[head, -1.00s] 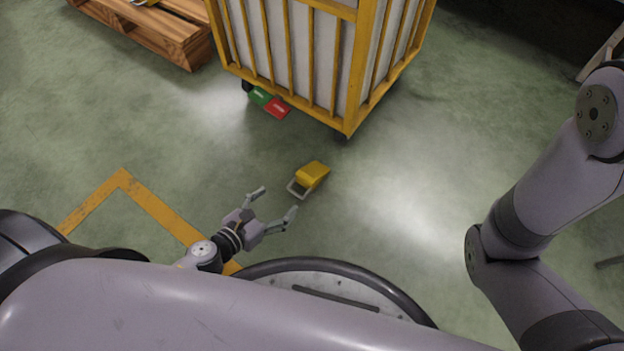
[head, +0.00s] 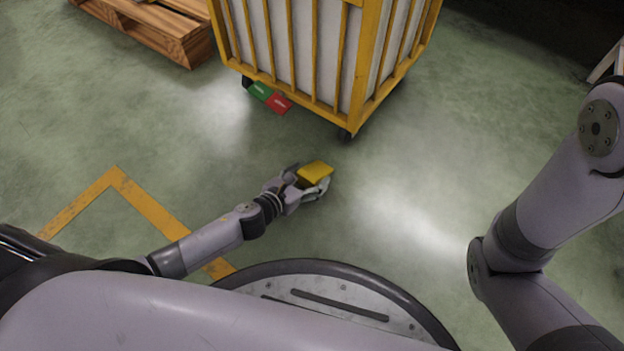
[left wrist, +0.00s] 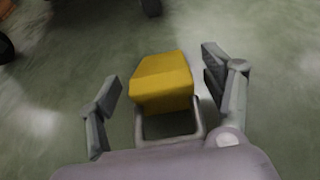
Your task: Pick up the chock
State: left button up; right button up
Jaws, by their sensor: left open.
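The chock (head: 316,172) is a yellow wedge on the green floor, in front of the cart. In the left wrist view the chock (left wrist: 163,82) shows with a grey loop handle (left wrist: 170,131) on its near side. My left gripper (head: 309,186) is at the chock in the head view. In the left wrist view my left gripper (left wrist: 160,88) is open, with one finger on each side of the chock and gaps visible between fingers and wedge. The handle lies between the fingers, close to the palm. My right gripper is out of view.
A yellow-framed cage cart (head: 310,60) on casters stands behind the chock. A green and red pedal pair (head: 270,97) sits at its lower edge. A wooden pallet (head: 150,28) lies at the upper left. Open floor surrounds the chock, with a yellow floor line (head: 150,208) to the left.

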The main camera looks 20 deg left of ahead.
pick_arm(q)
jog(key=shift+b+x, duration=0.35)
jog(key=shift+x, duration=0.75)
jog(key=c, duration=1.4)
jog(key=shift+c, duration=0.5)
jog(key=shift+r, duration=0.1)
